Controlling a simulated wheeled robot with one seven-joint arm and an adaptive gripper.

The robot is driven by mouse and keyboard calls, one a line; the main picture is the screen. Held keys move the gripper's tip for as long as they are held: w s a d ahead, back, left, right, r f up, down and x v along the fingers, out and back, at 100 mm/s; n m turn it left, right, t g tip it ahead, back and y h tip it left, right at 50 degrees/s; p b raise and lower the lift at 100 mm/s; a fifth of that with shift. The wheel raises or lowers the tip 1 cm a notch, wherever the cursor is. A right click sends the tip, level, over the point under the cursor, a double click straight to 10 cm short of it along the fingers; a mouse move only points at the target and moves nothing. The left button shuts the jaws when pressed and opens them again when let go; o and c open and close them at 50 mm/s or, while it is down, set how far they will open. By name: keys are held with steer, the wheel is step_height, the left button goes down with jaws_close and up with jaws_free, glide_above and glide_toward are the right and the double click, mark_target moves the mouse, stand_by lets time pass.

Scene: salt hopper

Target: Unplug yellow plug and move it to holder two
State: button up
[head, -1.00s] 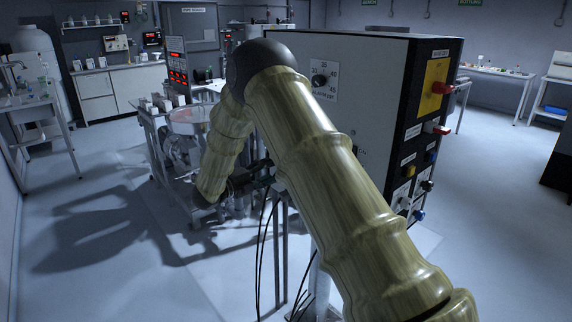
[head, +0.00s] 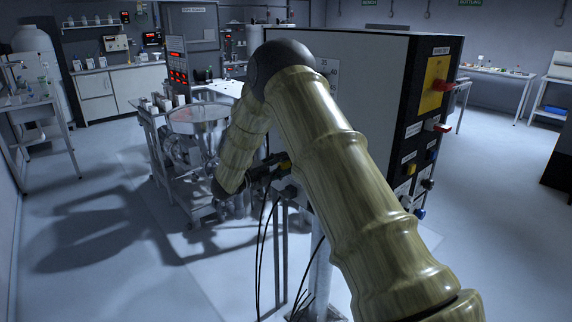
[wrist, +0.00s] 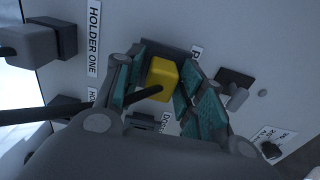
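The yellow plug (wrist: 162,80) shows in the wrist view between the two teal-padded fingers of my gripper (wrist: 164,62). A dark block lies behind the plug, and a black cable runs from it toward the lower left. The pads lie close along both sides of the plug, but I cannot tell whether they touch it.
Holder one (wrist: 66,36) has a grey plug at it. A switch (wrist: 236,92) sits right of my gripper. Black cables (head: 268,250) hang below the cabinet (head: 385,90). A metal cart with a round vessel (head: 196,116) stands left of my arm. Open floor lies at the left.

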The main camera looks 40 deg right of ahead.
mark_target(280, 165)
jaws_close()
steer(key=shift+a, duration=0.35)
stand_by(0.3)
steer(key=shift+s+a+b, duration=0.15)
steer(key=shift+a+b, duration=0.2)
steer(key=shift+a, duration=0.8)
steer(key=shift+s+a+b, duration=0.1)
steer(key=shift+a+b, duration=0.25)
steer(key=shift+a, duration=0.8)
